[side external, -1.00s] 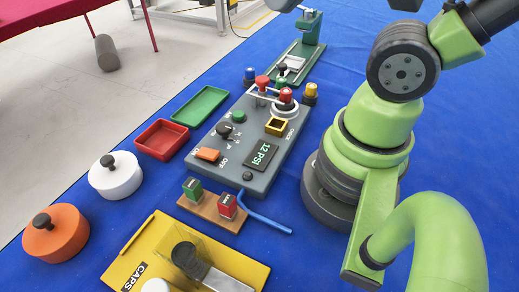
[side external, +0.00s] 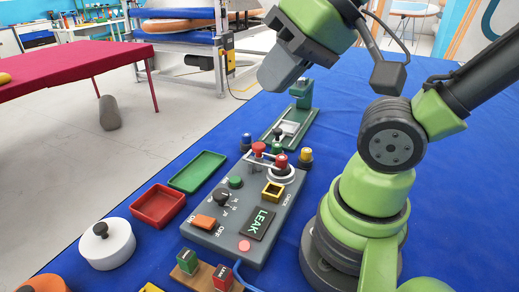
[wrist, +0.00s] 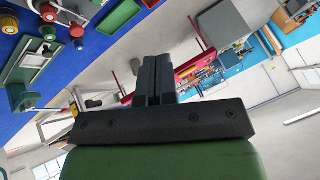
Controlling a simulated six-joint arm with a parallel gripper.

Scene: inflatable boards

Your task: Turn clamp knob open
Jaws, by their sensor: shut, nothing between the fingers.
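My gripper (side external: 283,72) is a dark grey block below a green wrist, raised above the far end of the table and apart from everything. In the wrist view its fingers (wrist: 153,78) are together and empty. A green clamp-like stand (side external: 303,92) with a pale plate and a small dark knob (side external: 278,133) stands behind the control panel. The grey control panel (side external: 212,236) has a black dial (side external: 223,198), an orange switch (side external: 203,221), red-topped knobs and a display (side external: 259,222) reading LEAK. I cannot tell which knob is the clamp knob.
A green tray (side external: 198,171), a red tray (side external: 158,206) and a white lidded pot (side external: 107,245) lie left of the panel. Red and green blocks stand in front. A red-covered table (side external: 75,65) is beyond the blue one. Blue cloth at right is partly clear.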

